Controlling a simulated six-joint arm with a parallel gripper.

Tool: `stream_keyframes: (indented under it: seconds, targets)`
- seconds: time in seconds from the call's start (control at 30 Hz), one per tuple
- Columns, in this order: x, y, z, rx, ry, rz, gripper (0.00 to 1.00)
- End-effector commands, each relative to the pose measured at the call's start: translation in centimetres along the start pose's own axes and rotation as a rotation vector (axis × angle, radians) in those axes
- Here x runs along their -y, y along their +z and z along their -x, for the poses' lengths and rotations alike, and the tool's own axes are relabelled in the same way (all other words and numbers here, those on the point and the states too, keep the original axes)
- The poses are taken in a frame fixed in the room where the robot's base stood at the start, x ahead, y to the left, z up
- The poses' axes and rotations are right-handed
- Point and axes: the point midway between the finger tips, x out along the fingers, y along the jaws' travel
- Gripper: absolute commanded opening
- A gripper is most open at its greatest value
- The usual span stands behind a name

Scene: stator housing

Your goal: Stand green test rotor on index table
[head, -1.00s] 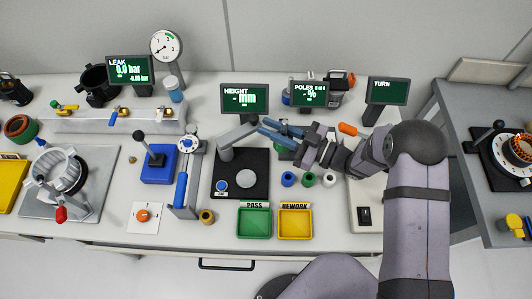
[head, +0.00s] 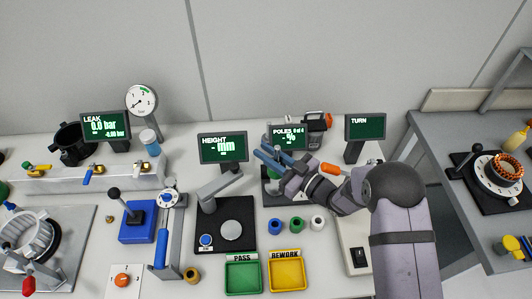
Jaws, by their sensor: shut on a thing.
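My gripper (head: 265,158), with blue fingers, is over the back middle of the bench, in front of the POLES display. It is shut on a green part (head: 274,173), likely the green test rotor, mostly hidden by the fingers and wrist. A dark base plate (head: 270,199) lies below the gripper, partly covered by my arm; it may be the index table. I cannot tell whether the green part touches it or is tilted.
Blue (head: 275,226), green (head: 296,225) and white (head: 317,224) rings stand in front. The height gauge (head: 222,190) is close on the left. The POLES display (head: 289,138) is behind. Green (head: 242,275) and yellow (head: 286,270) trays lie at the front edge.

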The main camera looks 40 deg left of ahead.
Motion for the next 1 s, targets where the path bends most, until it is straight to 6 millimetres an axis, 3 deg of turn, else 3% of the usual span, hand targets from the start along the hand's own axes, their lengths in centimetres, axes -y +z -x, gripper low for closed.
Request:
stream_keyframes:
  seconds: [0.7,1.0]
  targets:
    - [-0.1,5.0,-0.1,-0.009,-0.001,0.004,0.0]
    - [-0.1,6.0,-0.1,-0.008,-0.001,0.004,0.0]
